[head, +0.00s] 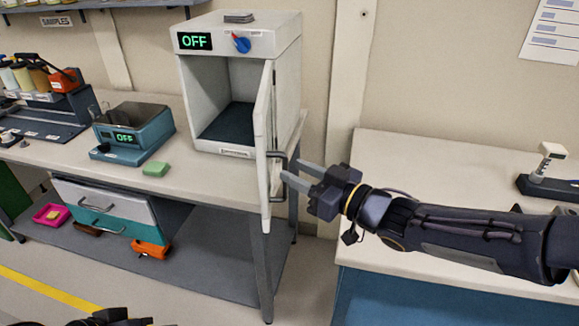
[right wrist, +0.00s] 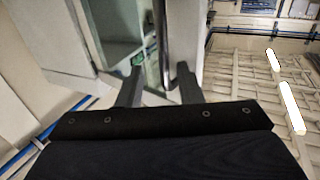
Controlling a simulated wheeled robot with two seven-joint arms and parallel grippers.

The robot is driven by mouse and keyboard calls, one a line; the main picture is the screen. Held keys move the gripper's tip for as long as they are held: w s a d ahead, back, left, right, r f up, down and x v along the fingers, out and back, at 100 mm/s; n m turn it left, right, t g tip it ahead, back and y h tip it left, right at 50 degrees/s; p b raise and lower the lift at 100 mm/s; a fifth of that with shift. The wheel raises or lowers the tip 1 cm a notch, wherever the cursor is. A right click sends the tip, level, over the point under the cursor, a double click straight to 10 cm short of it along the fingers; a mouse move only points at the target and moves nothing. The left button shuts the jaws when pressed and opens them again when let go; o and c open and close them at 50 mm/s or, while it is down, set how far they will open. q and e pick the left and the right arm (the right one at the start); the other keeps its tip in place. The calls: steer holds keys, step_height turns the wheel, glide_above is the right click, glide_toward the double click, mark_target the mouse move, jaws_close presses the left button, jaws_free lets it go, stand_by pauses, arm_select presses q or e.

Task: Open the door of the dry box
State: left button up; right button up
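The dry box (head: 289,95) is a white cabinet on the bench with a green "OFF" display and a blue knob. Its door (head: 262,140) stands swung out toward me, seen nearly edge-on, and the dark-floored inside is visible. The door's dark bar handle (head: 278,188) is on its right face. My right gripper (head: 296,174) is at the handle, with its fingers apart. In the right wrist view, the handle bar (right wrist: 163,40) runs between the spread fingertips (right wrist: 160,68), with a gap on each side. My left gripper's fingers are not visible.
A teal balance (head: 137,128) and a green block (head: 156,169) stand on the bench left of the box. Drawers (head: 100,208) and a lower shelf are below. A second bench (head: 400,160) lies under my right arm, with a device (head: 548,178) at its right.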

steer(key=shift+v, duration=2.35)
steer(key=shift+w, duration=0.1)
